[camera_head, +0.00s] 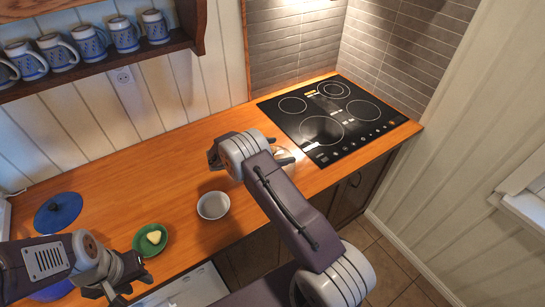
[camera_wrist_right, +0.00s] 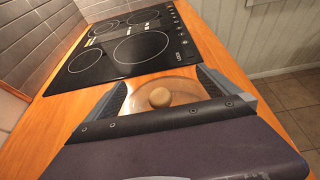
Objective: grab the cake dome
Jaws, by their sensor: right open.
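The cake dome (camera_wrist_right: 172,88) is clear, with a round tan knob on top. In the head view a pale curved part of it (camera_head: 284,158) shows on the counter beside the cooktop, mostly hidden behind my right arm. My right gripper (camera_wrist_right: 166,86) is open. In the right wrist view its two fingers stand on either side of the knob, and I cannot tell whether they touch the dome. My left gripper (camera_head: 116,292) is at the lower left of the head view, away from the dome; its jaws are unclear.
A black cooktop (camera_head: 332,115) lies just beyond the dome. A white bowl (camera_head: 213,205), a green dish (camera_head: 150,240) with a yellow piece, and a blue lid (camera_head: 58,212) stand on the wooden counter (camera_head: 150,175). Mugs sit on a shelf (camera_head: 100,62) above. The back-middle counter is clear.

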